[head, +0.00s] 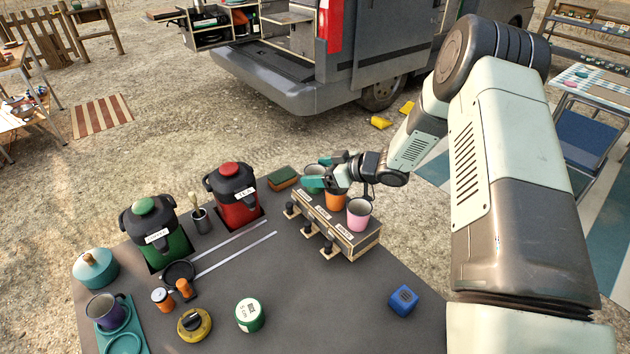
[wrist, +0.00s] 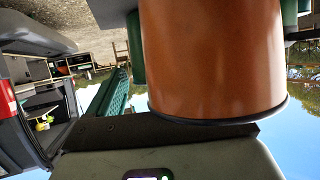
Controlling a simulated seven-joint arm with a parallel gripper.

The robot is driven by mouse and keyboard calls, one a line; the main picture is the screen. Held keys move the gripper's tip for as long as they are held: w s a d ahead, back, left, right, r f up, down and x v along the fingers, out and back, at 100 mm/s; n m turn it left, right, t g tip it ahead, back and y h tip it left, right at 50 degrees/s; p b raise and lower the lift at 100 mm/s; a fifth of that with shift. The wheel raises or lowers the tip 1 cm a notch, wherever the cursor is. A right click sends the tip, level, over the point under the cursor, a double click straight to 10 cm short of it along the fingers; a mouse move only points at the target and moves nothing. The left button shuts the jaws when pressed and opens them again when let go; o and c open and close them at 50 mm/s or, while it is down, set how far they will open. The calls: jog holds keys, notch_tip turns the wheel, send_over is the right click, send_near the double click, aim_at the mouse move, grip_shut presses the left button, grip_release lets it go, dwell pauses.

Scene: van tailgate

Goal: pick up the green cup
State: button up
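The green cup (head: 314,172) stands at the far left end of a wooden dispenser box, partly hidden by my gripper. My gripper (head: 318,172) is at this cup, with its teal fingers apart on either side of it. I cannot tell whether they press on the cup. In the wrist view a large orange cup (wrist: 212,55) fills the middle, close to the camera. Green edges show on both sides behind it; I cannot tell whether they are cup or finger. A ribbed green finger (wrist: 116,95) shows left of it.
The orange cup (head: 336,201) and a pink cup (head: 359,214) stand in a row beside the green cup on the box (head: 350,243). A sponge (head: 283,178) and a red jug (head: 232,190) are to the left. A blue block (head: 403,300) lies at front right.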

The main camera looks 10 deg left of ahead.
jog(key=c, duration=1)
jog(key=shift+o, duration=0.2)
jog(key=shift+r, duration=0.1)
